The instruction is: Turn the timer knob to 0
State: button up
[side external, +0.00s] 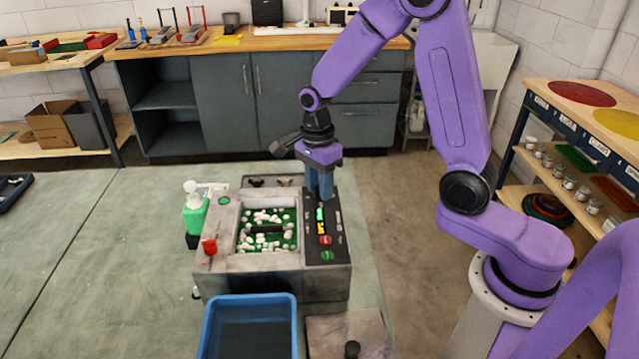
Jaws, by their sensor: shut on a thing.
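The grey drum machine (238,264) stands on the bench, with white pieces on green in its open tub. Its black control panel (341,248) runs along the right side, with a small lit display (321,222), a red button (326,240) and a green button (327,256). My gripper (320,196) points down over the far end of the panel, its blue fingers close together. It is shut on what appears to be the timer knob, which the fingers hide. The knob's pointer and scale cannot be read.
A red knob (210,247) sticks up at the machine's left front corner. A green bottle (195,215) stands at its left. A blue tray (291,322) and a flat lid with a black knob (352,349) lie in front.

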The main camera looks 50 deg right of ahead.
jog(key=n, duration=0.8)
jog(key=shift+n, duration=0.3)
jog(key=n, duration=0.4)
jog(key=shift+r+n+h, duration=0.1)
jog(key=shift+n+h, duration=0.2)
jog(key=n, duration=0.4)
jog(key=shift+s+t, duration=0.1)
jog(key=shift+t, duration=0.2)
jog(key=n, duration=0.8)
jog(key=shift+n, duration=0.3)
jog(key=n, duration=0.4)
jog(key=shift+d+t, duration=0.1)
jog(key=shift+t, duration=0.2)
jog(key=shift+n, duration=2.2)
